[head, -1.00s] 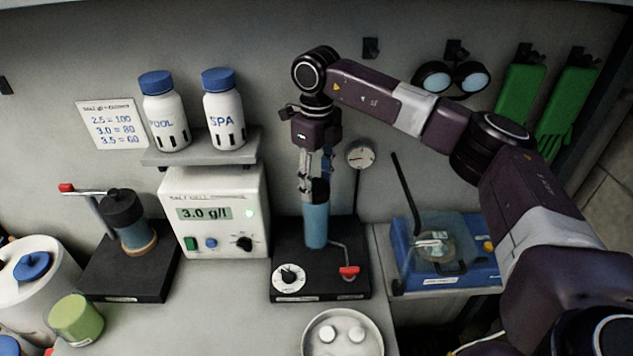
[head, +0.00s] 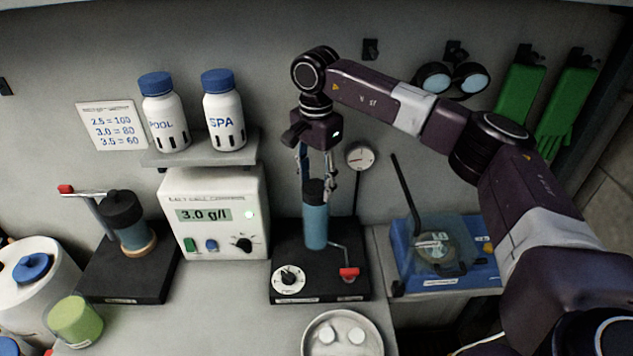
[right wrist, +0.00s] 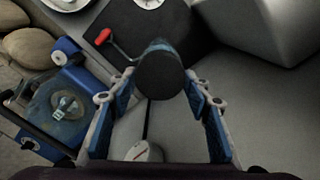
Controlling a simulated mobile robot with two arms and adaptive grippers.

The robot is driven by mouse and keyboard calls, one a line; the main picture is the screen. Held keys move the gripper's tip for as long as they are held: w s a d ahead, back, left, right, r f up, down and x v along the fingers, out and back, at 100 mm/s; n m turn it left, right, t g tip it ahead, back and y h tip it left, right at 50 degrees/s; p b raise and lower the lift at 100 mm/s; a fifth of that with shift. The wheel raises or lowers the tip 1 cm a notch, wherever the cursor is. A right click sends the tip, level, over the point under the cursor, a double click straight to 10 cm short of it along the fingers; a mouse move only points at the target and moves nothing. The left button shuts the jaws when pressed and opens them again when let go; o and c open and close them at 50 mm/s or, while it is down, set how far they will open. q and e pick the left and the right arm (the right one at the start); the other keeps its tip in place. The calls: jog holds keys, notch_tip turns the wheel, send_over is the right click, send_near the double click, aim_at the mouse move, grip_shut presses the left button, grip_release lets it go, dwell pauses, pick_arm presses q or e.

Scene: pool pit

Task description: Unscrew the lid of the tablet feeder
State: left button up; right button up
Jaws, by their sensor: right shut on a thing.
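The tablet feeder appears to be the upright clear-blue cylinder (head: 316,228) on a black base in the middle of the bench. Its dark round lid (head: 314,191) is on top, and the lid also shows in the right wrist view (right wrist: 160,76). My right gripper (head: 317,186) points straight down over the feeder, its fingers on opposite sides of the lid and shut on it. The lid sits level on the cylinder. My left gripper is in neither view.
A red-handled valve (head: 349,273) and a dial (head: 289,279) are on the base. A gauge (head: 360,156) stands close behind. The control box (head: 214,240) is left, the blue tester (head: 455,270) right. A dish with two tablets (head: 343,318) is in front.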

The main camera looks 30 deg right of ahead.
aim_at(316, 187)
jog(key=shift+n, duration=1.1)
jog(key=shift+r+p, duration=1.5)
jog(key=shift+r, duration=0.8)
